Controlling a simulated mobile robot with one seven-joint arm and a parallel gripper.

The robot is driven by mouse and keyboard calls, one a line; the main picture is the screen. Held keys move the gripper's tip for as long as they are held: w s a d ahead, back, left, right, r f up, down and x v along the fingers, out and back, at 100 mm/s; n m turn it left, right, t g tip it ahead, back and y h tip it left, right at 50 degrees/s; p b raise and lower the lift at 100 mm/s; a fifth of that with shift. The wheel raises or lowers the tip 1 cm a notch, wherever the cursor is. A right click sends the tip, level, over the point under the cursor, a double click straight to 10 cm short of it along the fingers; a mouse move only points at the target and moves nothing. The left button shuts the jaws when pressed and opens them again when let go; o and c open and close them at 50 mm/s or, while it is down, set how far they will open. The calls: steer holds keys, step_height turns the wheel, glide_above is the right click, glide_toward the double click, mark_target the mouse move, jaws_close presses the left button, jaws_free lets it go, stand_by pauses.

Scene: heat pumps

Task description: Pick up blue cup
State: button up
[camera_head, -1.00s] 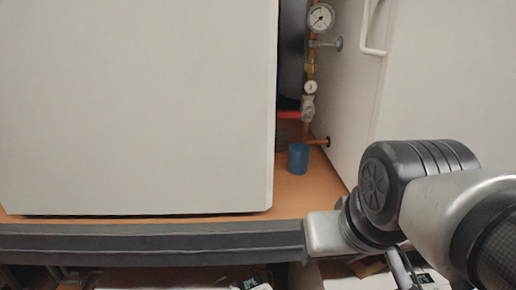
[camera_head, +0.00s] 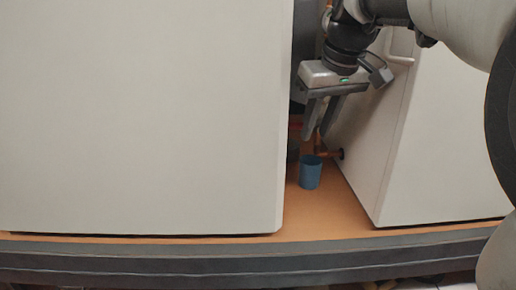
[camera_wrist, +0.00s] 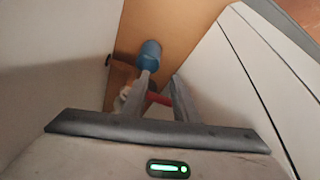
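The blue cup (camera_head: 310,172) stands upright on the orange-brown surface (camera_head: 345,212), in the gap between two white cabinets. It also shows in the wrist view (camera_wrist: 149,54), beyond my fingertips and a little above them in the picture. My gripper (camera_head: 318,136) points down above the cup and slightly behind or over it; the exact depth is hard to tell. In the wrist view the fingers (camera_wrist: 162,78) stand apart, with the left fingertip overlapping the cup's lower edge in the picture.
A large white cabinet (camera_head: 140,120) stands close on the left, and another white cabinet (camera_head: 450,140) on the right. A copper pipe with a dark end (camera_head: 338,154) juts out behind the cup. The gap is narrow. The surface's dark front edge (camera_head: 200,258) runs below.

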steer(key=w, duration=0.1)
glide_toward(300, 170)
steer(key=x, duration=0.6)
steer(key=shift+w+d, duration=0.1)
steer(key=shift+w, duration=0.1)
steer(key=shift+r, duration=0.1)
jaws_close()
